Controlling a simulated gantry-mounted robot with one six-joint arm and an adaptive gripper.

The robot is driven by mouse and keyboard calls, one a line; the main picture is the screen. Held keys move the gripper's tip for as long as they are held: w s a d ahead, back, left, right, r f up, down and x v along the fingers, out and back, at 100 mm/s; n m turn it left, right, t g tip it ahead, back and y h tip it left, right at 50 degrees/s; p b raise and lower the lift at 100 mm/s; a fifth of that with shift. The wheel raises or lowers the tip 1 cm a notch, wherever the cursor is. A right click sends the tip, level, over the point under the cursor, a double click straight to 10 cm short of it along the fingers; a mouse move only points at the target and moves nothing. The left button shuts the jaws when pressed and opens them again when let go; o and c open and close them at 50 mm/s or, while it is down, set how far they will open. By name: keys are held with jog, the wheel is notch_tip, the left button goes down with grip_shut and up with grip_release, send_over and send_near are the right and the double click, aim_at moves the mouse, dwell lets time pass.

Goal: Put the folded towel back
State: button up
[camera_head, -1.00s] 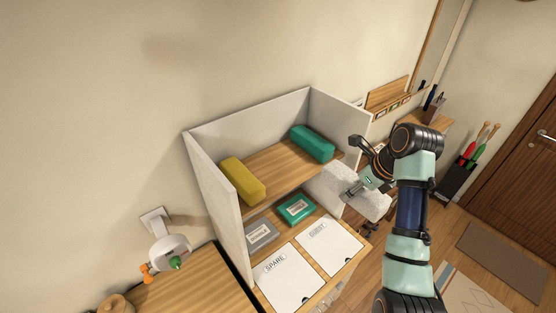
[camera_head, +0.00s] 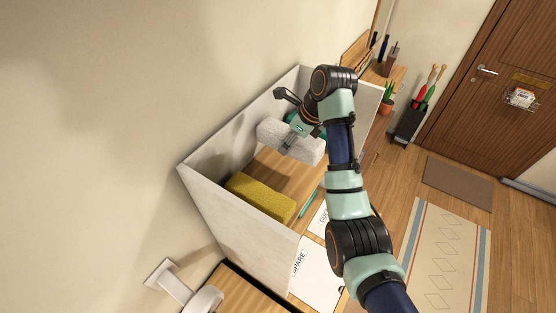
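My gripper (camera_head: 287,120) is above the top of the shelf unit, with one finger behind and one against the front of a light grey-white folded towel (camera_head: 270,134). It holds the towel above the upper wooden shelf (camera_head: 272,170); a gap beneath it cannot be judged surely. A yellow folded towel (camera_head: 260,197) lies on that shelf, nearer the left wall.
Grey panels (camera_head: 215,205) enclose the shelf unit on the left and back. Label cards marked SPARE (camera_head: 312,275) and GUEST (camera_head: 318,218) lie lower in front. The shelf surface between the yellow and grey towels is bare.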

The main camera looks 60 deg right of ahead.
aim_at(302, 147)
jog(key=f, duration=0.2)
jog(key=f+p, duration=0.1)
jog(key=shift+s+f, duration=0.25)
jog(key=shift+f, duration=2.25)
jog(key=shift+f, duration=0.1)
jog(key=o, duration=1.2)
jog(key=shift+o, duration=0.2)
jog(key=b+v, duration=0.1)
jog(key=v, duration=0.6)
jog(key=shift+r, duration=0.4)
